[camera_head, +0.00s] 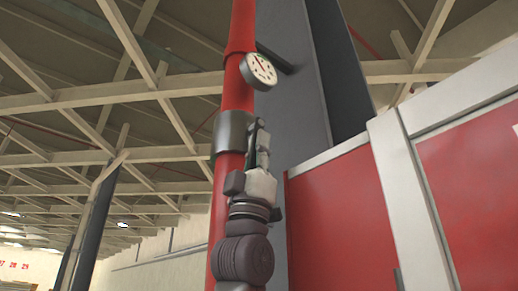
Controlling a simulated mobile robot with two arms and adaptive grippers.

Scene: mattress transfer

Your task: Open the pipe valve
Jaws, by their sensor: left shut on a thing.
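A red pipe (238,100) runs up the middle of the view. A grey metal collar (229,133) sits around it, seemingly part of the valve. My left gripper (260,138) reaches up from below, in front of the pipe, with its dark fingers beside the collar's right edge. The fingers are shut on a part at the collar, which looks like the valve handle; the fingers hide most of it. I cannot tell how far the valve is turned. My right gripper is not in view.
A round white pressure gauge (260,71) sticks out from the pipe above the collar. A dark grey column (290,115) stands close behind the pipe. A red panel wall (335,215) with pale frames fills the right side. Open space lies to the left under roof beams.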

